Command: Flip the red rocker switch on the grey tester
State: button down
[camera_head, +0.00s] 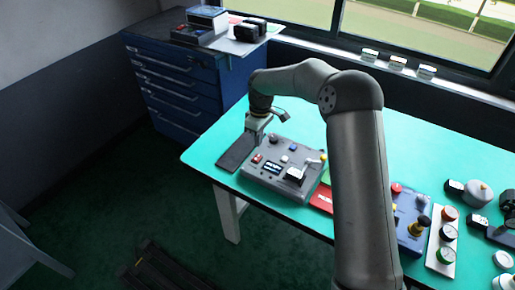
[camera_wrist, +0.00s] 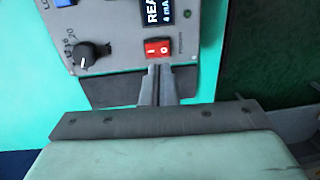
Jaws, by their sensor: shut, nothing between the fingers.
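The grey tester (camera_head: 285,172) lies on the turquoise bench in the head view, and its panel (camera_wrist: 120,35) fills the top middle of the wrist view. The red rocker switch (camera_wrist: 158,47) sits near the panel's lower edge, marked with white symbols; it shows small in the head view (camera_head: 257,158). My gripper (camera_wrist: 159,68) is shut and empty, pointing at the panel. In the wrist view its fingertips lie just below the switch and nearly meet its lower edge; I cannot tell whether they touch it. In the head view my gripper (camera_head: 256,139) is over the tester's left end.
A black rotary knob (camera_wrist: 88,53) and a display (camera_wrist: 163,12) neighbour the switch. A dark flat pad (camera_head: 238,153) lies left of the tester. A red card (camera_head: 322,198) and a blue box (camera_head: 411,220) lie to its right. A blue drawer cabinet (camera_head: 170,88) stands behind.

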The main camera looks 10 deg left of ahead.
notch_tip(320, 180, up, 8)
jog(key=shift+w+d+f+b, duration=0.15)
jog(key=shift+w+f+b, duration=0.15)
jog(key=shift+b, duration=0.15)
